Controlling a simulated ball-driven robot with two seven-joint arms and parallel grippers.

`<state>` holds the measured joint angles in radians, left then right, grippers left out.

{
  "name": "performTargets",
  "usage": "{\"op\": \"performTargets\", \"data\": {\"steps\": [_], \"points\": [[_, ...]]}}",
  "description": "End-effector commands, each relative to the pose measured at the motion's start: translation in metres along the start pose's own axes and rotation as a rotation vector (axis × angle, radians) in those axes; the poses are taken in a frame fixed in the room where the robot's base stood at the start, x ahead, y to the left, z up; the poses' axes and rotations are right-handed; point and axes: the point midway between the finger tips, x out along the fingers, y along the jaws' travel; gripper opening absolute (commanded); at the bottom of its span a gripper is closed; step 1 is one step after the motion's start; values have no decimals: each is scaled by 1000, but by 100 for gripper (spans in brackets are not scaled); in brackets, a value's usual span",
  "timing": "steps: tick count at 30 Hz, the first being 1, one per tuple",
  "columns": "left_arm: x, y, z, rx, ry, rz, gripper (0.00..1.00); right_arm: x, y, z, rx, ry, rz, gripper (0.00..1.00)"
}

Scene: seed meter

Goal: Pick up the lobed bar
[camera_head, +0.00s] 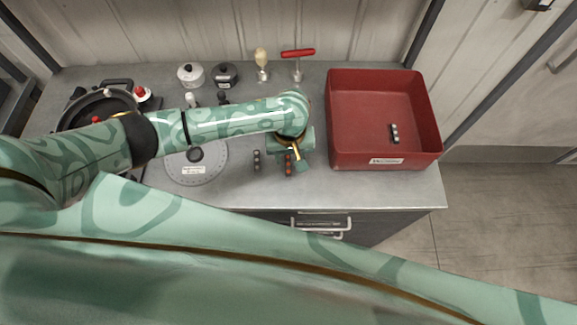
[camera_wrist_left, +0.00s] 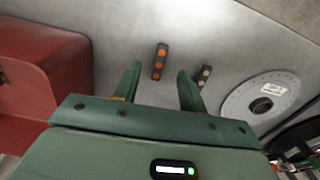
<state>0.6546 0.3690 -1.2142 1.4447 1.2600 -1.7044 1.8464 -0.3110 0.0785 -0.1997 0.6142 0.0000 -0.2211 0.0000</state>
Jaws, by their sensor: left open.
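Several short dark bars with rows of round lobes are in view; I cannot tell which one the task names. One with orange lobes (camera_head: 289,167) lies on the grey worktop, and it also shows in the left wrist view (camera_wrist_left: 159,62). One with grey lobes (camera_head: 257,161) lies to its left, seen in the left wrist view too (camera_wrist_left: 201,76). A third, with pale lobes (camera_head: 394,134), lies inside the red bin. My left gripper (camera_wrist_left: 159,76) is open and empty above the orange-lobed bar, which appears between its fingertips, apparently untouched. My right gripper is out of view.
The red bin (camera_head: 342,103) stands on the right of the worktop (camera_head: 240,185). A round grey plate with a black knob (camera_head: 187,172) lies left of the bars. Small pots (camera_head: 190,74) and a red-handled tool (camera_head: 298,54) stand at the back; a black pan-like device (camera_head: 75,117) is far left.

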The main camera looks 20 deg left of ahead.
Motion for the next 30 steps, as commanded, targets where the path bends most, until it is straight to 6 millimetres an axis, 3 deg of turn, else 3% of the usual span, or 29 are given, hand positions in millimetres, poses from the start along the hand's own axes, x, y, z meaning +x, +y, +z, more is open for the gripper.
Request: {"op": "performTargets", "data": {"steps": [1, 8, 15, 23, 24, 28, 30], "points": [[10, 0, 0, 0, 0, 0, 42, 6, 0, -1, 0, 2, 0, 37], [29, -1, 1, 0, 1, 0, 42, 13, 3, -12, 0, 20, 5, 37], [66, -3, 3, 0, 2, 0, 42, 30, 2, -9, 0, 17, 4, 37], [69, -3, 3, 2, 3, 1, 42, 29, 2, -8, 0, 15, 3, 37], [69, -3, 3, 2, 3, 1, 39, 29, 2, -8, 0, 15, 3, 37], [69, -3, 3, 2, 3, 1, 3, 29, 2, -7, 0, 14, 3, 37], [69, -3, 3, 2, 3, 1, 0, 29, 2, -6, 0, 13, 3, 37]]}}
